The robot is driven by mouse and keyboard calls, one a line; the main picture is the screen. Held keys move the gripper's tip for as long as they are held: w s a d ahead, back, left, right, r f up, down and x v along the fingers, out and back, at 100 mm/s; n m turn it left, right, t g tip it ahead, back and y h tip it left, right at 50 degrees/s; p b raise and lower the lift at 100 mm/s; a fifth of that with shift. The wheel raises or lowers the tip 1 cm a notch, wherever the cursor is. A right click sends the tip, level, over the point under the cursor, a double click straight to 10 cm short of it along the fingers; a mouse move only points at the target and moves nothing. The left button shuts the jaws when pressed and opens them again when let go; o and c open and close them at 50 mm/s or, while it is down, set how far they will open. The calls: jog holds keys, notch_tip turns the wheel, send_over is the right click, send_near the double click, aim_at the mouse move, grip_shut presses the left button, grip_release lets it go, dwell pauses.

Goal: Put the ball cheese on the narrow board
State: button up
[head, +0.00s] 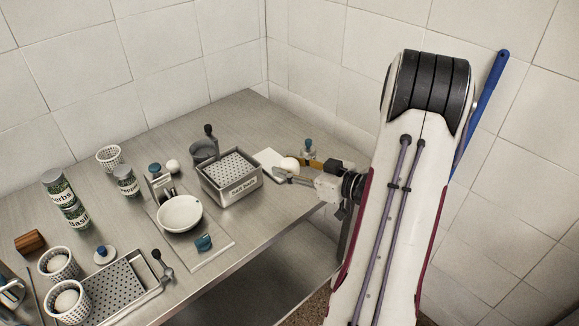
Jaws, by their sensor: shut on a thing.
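A white ball (290,163), which looks like the ball cheese, is at the far right of the table in the head view. My gripper (286,170) reaches in from the right and is shut on this ball; its far finger is partly hidden. The ball is right beside or just over the right part of a small pale board (267,157); I cannot tell if they touch. A longer pale board (208,254) lies at the table's middle front, under a white bowl (180,214). I cannot tell which board is the narrow one.
A blue-knobbed item (308,150) is just behind the ball. Another white ball (172,166), jars (66,200), white baskets (58,262) and a perforated tray (118,291) stand further left.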

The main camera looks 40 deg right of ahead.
aim_at(274, 164)
jog(key=shift+w+a+f, duration=0.1)
jog(key=shift+w+a, duration=0.2)
jog(key=shift+w, duration=0.15)
jog(key=w+d+r, duration=0.1)
jog(key=w+d, duration=0.6)
jog(key=shift+w+r+m+h, duration=0.2)
jog(key=shift+r+m+h, duration=0.1)
jog(key=shift+r+h, duration=0.1)
jog(key=shift+f, duration=0.1)
jog(key=shift+f, duration=3.05)
jog(key=shift+f, duration=1.9)
